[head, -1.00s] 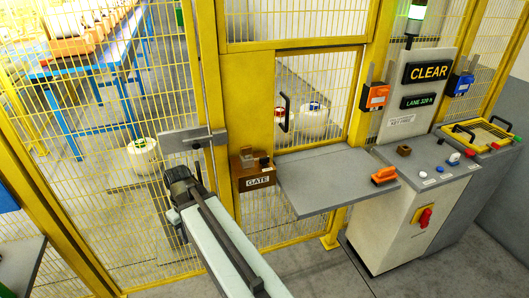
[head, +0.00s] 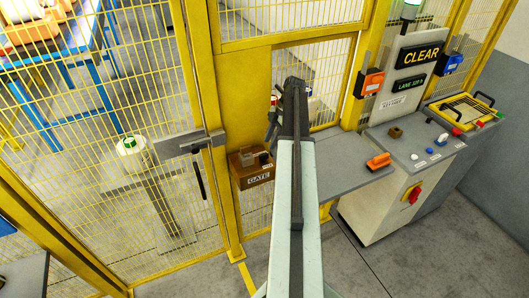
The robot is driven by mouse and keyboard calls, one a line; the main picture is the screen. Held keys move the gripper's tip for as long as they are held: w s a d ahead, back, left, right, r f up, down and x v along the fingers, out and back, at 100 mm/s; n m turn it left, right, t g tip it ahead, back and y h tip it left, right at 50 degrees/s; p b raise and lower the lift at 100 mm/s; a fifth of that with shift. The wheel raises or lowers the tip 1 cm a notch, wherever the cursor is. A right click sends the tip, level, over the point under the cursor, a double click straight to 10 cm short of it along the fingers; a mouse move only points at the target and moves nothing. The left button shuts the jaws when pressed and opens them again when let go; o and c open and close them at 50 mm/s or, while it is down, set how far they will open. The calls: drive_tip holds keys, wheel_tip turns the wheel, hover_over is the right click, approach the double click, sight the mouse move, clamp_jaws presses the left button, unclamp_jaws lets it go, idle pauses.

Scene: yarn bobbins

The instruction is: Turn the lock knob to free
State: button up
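The brown lock box (head: 252,175) marked GATE is fixed to the yellow gate post. A small grey-brown knob-like block (head: 248,158) sits on its top; which way it is turned is too small to tell. A brown knob (head: 395,132) also stands on the grey console, below a small white label plate. My gripper (head: 290,92) is at the far end of my raised arm, in front of the gate, above and to the right of the lock box. It looks apart from the box. Its fingers are dark and seen from behind, so their opening is hidden.
A grey shelf (head: 350,160) with an orange handled item (head: 378,160) is right of my arm. The console (head: 425,150) has buttons, a red switch (head: 412,193) and a sign reading CLEAR (head: 421,54). Yellow mesh fence (head: 110,200) is left. A grey latch plate (head: 185,145) sticks out near the post.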

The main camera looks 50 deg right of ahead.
sight(264, 157)
drive_tip(key=b+x, duration=0.5)
drive_tip(key=x, duration=0.2)
drive_tip(key=shift+d+f+b, duration=0.1)
drive_tip(key=shift+b, duration=0.3)
clamp_jaws()
